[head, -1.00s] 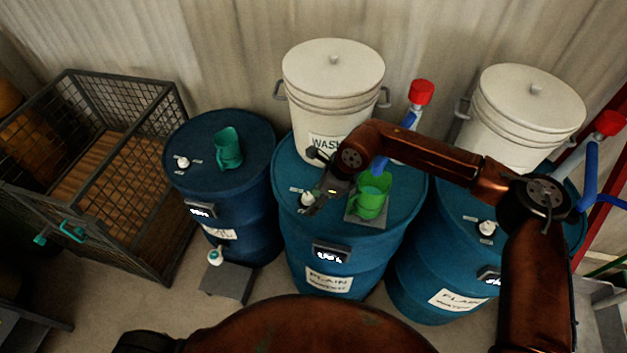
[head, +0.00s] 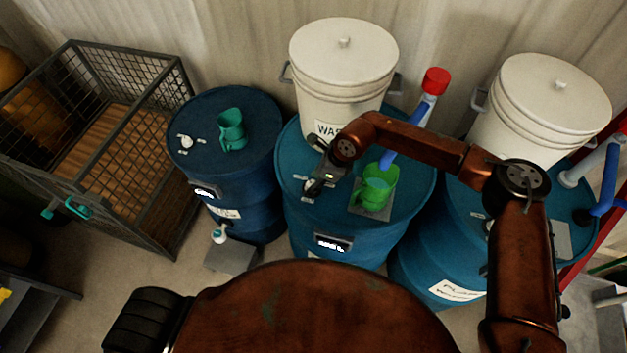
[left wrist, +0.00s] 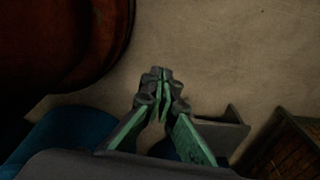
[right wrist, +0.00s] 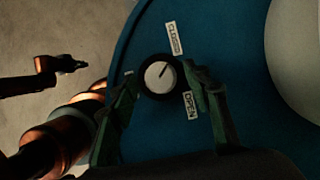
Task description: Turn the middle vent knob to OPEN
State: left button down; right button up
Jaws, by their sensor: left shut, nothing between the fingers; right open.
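The middle vent knob (right wrist: 160,77) is on top of the middle blue drum (head: 400,205). It is pale with a dark ring, and its dark mark points up and right in the right wrist view. The CLOSED label (right wrist: 174,38) lies above the knob and the OPEN label (right wrist: 191,106) below right. My right gripper (right wrist: 163,80) is open, one finger on each side of the knob; I cannot tell whether they touch it. In the head view the right gripper (head: 311,187) hides most of the knob. My left gripper (left wrist: 161,76) is shut and empty, above the floor.
A green jug (head: 378,188) stands on the middle drum close to my right gripper. Behind it are a white lidded bucket (head: 345,60) and a red-capped tube (head: 435,82). The left drum (head: 250,110) carries a teal jug (head: 231,130). A mesh crate (head: 170,160) stands far left.

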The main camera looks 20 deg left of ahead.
jog(key=shift+f, duration=0.15)
jog(key=c, duration=0.7)
pick_arm(q)
jog(key=shift+w, duration=0.3)
pick_arm(e)
jog(key=c, duration=0.5)
